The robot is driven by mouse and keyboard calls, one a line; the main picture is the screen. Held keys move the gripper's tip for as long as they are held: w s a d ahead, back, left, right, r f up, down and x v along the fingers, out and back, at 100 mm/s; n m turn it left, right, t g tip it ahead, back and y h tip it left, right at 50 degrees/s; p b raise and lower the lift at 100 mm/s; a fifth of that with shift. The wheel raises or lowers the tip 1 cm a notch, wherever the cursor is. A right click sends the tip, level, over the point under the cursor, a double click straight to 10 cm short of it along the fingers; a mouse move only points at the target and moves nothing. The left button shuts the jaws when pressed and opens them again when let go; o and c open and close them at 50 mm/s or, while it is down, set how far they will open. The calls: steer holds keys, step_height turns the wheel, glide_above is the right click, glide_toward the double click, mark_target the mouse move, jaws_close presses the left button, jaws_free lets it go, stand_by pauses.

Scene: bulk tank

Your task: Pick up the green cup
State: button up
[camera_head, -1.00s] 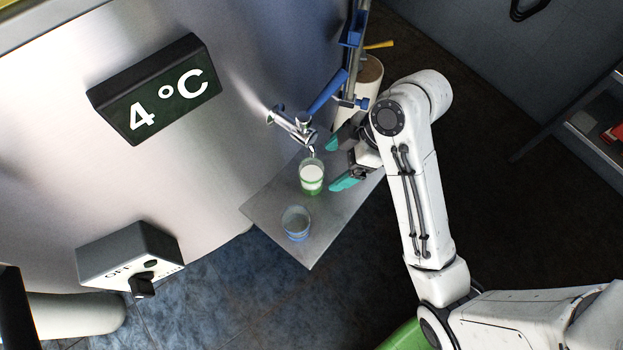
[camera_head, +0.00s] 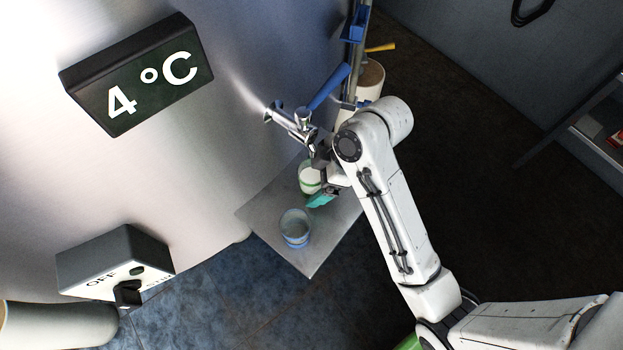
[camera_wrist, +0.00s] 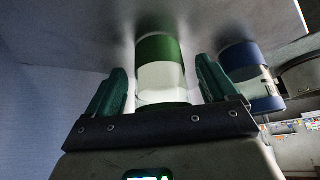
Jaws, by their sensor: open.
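The green cup (camera_head: 308,180), a clear cup with green bands and white liquid in it, stands on the grey metal shelf (camera_head: 260,214) below the tap. In the wrist view the green cup (camera_wrist: 160,75) lies between the two teal fingers of my gripper (camera_wrist: 161,66). The jaws are open, with a gap on each side of the cup. In the head view my gripper (camera_head: 321,184) is at the cup's right side and covers part of it; one teal finger shows on its near side and the other is mostly hidden.
A blue-banded cup (camera_head: 295,228) stands on the shelf close to the green one, also at right in the wrist view (camera_wrist: 250,76). The metal tap (camera_head: 296,124) with its blue lever (camera_head: 328,87) is just above my gripper. The tank wall (camera_head: 215,130) is at left.

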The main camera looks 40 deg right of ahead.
steer(key=c, duration=1.2)
steer(key=shift+c, duration=0.2)
steer(key=shift+w+r+p, duration=0.1)
steer(key=shift+r+p, duration=0.3)
steer(key=shift+p, duration=0.2)
